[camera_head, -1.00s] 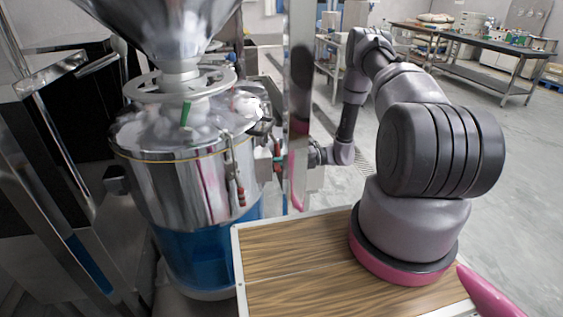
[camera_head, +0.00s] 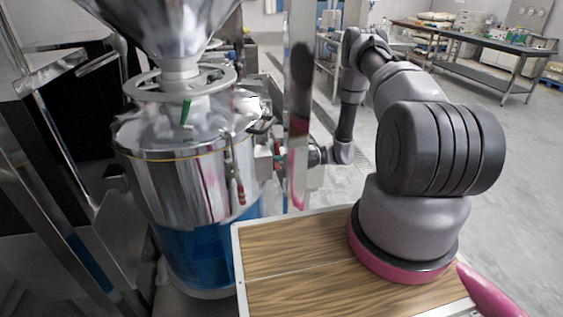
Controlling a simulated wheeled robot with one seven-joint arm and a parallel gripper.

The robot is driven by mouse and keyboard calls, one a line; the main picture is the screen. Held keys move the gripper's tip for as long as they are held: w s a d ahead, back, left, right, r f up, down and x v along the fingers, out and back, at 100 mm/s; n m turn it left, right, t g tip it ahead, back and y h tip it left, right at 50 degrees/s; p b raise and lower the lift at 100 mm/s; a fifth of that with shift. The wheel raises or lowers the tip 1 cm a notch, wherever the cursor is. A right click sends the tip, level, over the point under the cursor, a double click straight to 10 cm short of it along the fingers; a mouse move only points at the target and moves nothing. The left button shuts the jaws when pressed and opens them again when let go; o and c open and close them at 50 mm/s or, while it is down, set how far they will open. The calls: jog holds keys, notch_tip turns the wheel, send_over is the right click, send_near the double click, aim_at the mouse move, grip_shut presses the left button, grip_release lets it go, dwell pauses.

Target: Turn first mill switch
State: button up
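The mill (camera_head: 185,175) is a shiny metal drum with a steel hopper (camera_head: 165,25) and a handwheel on top, above a blue lower part. A small grey control box (camera_head: 266,163) is on its right side, with tiny red and green parts (camera_head: 279,159) at its right edge. I cannot make out which part is the first switch or how it is set. My gripper end (camera_head: 315,156) is just right of the upright metal post, level with the box. The post hides the fingers, so neither their opening nor any contact shows.
The upright metal post (camera_head: 299,100) stands between the mill and my wrist in this view. Metal frames (camera_head: 40,190) stand at the left. Work tables (camera_head: 480,55) are at the back right. The floor (camera_head: 520,190) at the right is clear.

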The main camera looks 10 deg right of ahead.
jog(key=shift+a, duration=0.15)
jog(key=d, duration=1)
jog(key=shift+d, duration=0.4)
jog(key=s+a+r+n+g+h, duration=0.15)
jog(key=r+n+h, duration=0.25)
jog(key=r+n, duration=0.7)
jog(key=s+a+r+n+g+h, duration=0.1)
jog(key=s+a+r+n+h, duration=0.3)
jog(key=r, duration=1.3)
jog(key=s+d+r+n+t+h, duration=0.1)
jog(key=s+r+n+t+h, duration=0.7)
jog(key=s+r+n, duration=0.9)
jog(key=shift+s+r+t, duration=0.85)
jog(key=shift+s+r, duration=0.05)
jog(key=shift+r, duration=0.2)
